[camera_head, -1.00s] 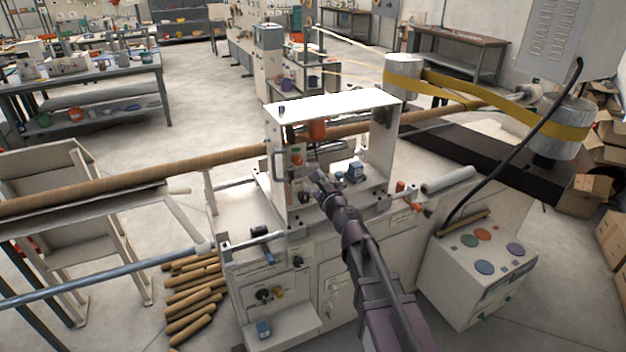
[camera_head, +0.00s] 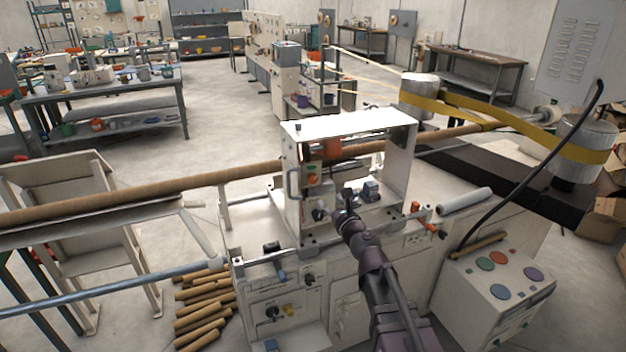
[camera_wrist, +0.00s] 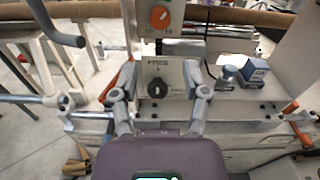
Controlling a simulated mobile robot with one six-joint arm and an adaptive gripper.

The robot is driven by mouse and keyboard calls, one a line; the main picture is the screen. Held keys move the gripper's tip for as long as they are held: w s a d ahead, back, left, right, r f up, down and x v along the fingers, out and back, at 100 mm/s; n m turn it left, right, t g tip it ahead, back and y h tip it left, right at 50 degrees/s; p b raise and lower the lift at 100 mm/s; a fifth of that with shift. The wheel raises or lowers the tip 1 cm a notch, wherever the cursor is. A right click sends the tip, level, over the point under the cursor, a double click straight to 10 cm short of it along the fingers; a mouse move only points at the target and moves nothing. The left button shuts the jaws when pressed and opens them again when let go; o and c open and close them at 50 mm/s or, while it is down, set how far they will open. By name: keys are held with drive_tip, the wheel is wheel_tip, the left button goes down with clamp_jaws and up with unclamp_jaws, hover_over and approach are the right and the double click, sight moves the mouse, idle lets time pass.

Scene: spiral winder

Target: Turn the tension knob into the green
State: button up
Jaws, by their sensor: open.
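A black knob (camera_wrist: 157,88) with a pale pointer mark sits on a light plate with printed lettering, straight ahead in the wrist view. An orange knob (camera_wrist: 159,16) sits on a panel above it; I cannot tell from the lettering which one is the tension knob, and no green zone is clear in the wrist view. My gripper (camera_wrist: 159,93) is open and empty, its fingers to the left and right of the black knob in the picture, apart from it. In the head view my gripper (camera_head: 347,196) is in front of the open machine housing (camera_head: 292,180).
A dark blue block (camera_wrist: 257,72) and a small grey-blue piece (camera_wrist: 228,73) stand right of the knob plate. A long brown tube (camera_head: 150,190) passes through the housing. A white roll (camera_head: 464,201) lies to the right.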

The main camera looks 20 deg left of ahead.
sight(314, 180)
drive_tip(key=shift+w, duration=0.1)
drive_tip(key=x, duration=1.3)
drive_tip(key=shift+w+a, duration=0.3)
clamp_jaws()
